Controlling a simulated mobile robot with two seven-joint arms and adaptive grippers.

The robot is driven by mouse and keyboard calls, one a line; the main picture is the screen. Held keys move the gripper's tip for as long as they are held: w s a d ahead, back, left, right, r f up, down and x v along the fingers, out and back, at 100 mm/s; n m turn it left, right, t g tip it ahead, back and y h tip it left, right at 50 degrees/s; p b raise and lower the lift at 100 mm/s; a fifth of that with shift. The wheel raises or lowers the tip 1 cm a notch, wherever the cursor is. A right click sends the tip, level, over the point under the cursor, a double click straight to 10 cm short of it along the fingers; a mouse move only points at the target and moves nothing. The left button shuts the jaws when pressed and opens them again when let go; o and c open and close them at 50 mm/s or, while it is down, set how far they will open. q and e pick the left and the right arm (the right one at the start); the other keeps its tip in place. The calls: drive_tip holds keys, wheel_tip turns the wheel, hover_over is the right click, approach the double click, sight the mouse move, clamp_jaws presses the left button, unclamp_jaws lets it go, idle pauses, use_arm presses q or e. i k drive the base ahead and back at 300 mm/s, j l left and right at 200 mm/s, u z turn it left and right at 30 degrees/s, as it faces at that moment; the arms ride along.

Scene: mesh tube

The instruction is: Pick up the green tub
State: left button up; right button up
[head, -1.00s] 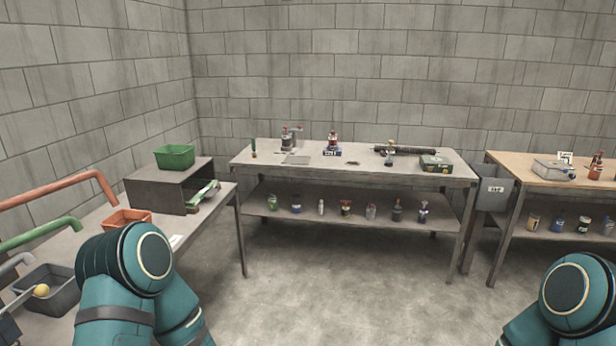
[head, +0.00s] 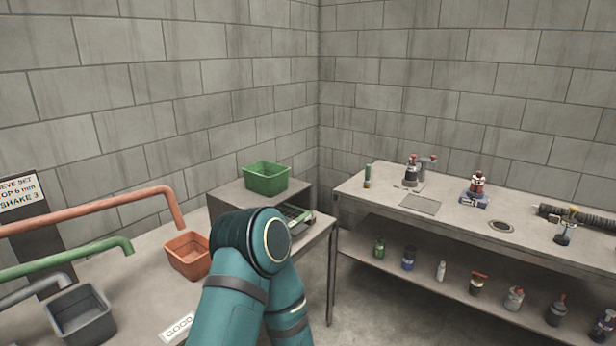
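The green tub (head: 266,178) is a small open-topped bin with sloping sides. It stands upright on top of a dark grey box-like stand (head: 232,196) at the far end of the left table, near the wall corner. My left arm shows in the lower middle of the head view, its rounded teal joint in front of the stand and hiding part of it. Neither gripper is in view, and nothing is touching the tub.
On the left table (head: 130,262) are an orange tub (head: 188,254) and a grey tub (head: 80,314), below orange, green and grey pipes. A GOOD label (head: 178,327) lies nearby. A workbench (head: 460,222) with tools stands right, with a floor gap between.

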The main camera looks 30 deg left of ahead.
sight(268, 179)
drive_tip(key=i+u, duration=0.35)
drive_tip(key=i, duration=0.3)
drive_tip(key=i+l+u, duration=0.15)
drive_tip(key=i+u, duration=0.25)
drive_tip(key=i, duration=0.3)
